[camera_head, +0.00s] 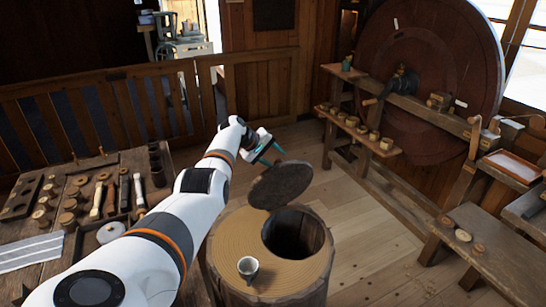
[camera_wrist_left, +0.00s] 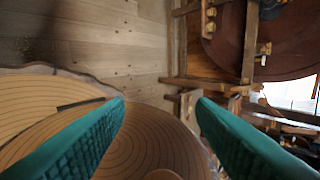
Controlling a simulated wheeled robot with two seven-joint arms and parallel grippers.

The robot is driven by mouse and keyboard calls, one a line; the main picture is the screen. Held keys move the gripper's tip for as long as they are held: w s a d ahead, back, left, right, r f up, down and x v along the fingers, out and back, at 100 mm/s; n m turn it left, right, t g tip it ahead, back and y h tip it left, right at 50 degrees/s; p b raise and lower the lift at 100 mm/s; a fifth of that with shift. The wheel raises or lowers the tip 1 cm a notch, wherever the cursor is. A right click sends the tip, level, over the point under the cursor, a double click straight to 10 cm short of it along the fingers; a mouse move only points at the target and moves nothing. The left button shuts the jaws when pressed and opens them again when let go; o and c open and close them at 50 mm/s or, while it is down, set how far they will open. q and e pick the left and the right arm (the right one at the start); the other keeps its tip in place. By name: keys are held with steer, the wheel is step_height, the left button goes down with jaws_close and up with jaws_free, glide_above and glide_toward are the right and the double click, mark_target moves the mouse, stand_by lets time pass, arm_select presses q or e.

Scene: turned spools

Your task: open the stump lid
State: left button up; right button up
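The wooden stump (camera_head: 222,240) stands at the lower middle of the head view, with a round dark opening in its ringed top. Its lid (camera_head: 281,185) is raised at the far edge of the opening, its dark face toward the head camera. In the left wrist view a ringed round face, seemingly the lid (camera_wrist_left: 140,140), lies low and left, and the stump top (camera_wrist_left: 40,95) shows behind it. My right gripper is not in view.
A workbench with tools and spools (camera_head: 95,195) is at the left. A large wheel (camera_head: 430,65) and shelves are at the right. The floor (camera_head: 370,225) right of the stump is clear.

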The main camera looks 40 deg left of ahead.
arm_select(q)
steer(key=v, duration=1.2)
stand_by(0.6)
